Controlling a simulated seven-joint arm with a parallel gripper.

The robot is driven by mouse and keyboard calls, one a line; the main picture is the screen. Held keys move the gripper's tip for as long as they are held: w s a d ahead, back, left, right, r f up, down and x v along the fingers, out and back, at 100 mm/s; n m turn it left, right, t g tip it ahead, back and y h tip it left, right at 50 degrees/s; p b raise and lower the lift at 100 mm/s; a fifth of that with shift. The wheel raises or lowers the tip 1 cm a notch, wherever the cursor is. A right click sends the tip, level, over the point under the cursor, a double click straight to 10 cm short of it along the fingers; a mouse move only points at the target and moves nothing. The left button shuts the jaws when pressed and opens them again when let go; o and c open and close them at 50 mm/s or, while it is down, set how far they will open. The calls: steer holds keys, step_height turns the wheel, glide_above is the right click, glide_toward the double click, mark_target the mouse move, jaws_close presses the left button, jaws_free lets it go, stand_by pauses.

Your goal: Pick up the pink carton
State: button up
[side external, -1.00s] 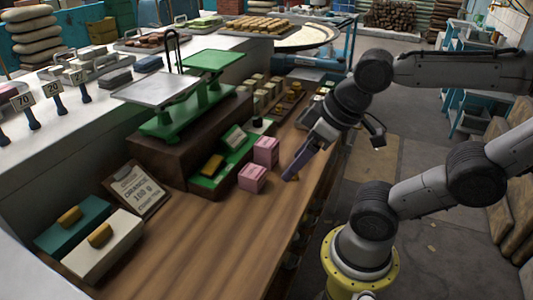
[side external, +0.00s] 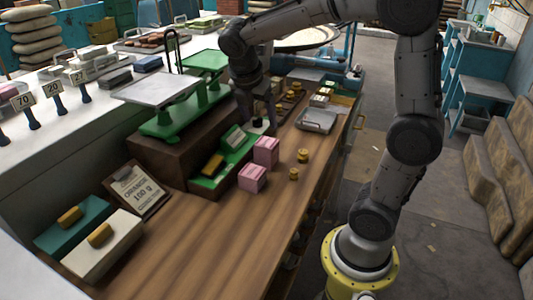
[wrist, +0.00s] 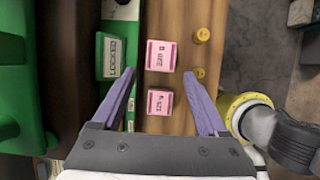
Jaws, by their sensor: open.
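Two pink cartons (side external: 265,150) (side external: 251,178) stand close together on the wooden counter, beside the green tray (side external: 222,188). In the wrist view, one pink carton (wrist: 160,55) is higher in the picture and looks larger. The other pink carton (wrist: 159,102) is lower, between the finger lines. My gripper (wrist: 160,76) is open and empty, its two purple fingers spread to either side of the cartons in that view. In the side view my gripper (side external: 262,118) is above the counter behind the cartons, apart from them, and its fingers are partly hard to make out.
Two brass weights (side external: 303,156) (side external: 293,174) stand right of the cartons. A green scale (side external: 180,118) on a brown box stands left. A grey metal tray (side external: 318,120) lies behind to the right.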

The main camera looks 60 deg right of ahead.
mark_target(268, 139)
steer(key=x, duration=1.4)
steer(key=shift+s+a+f, duration=0.1)
steer(key=shift+a+f, duration=0.05)
steer(key=shift+a, duration=0.05)
jaws_close()
steer(key=shift+r, duration=0.7)
step_height(268, 139, up, 2)
steer(key=shift+r, duration=0.1)
steer(key=s+a+r, duration=0.6)
steer(key=s+r, duration=0.3)
steer(key=s, duration=0.3)
steer(key=shift+s+a+r, duration=0.15)
steer(key=shift+a+r, duration=0.15)
steer(key=shift+a, duration=0.1)
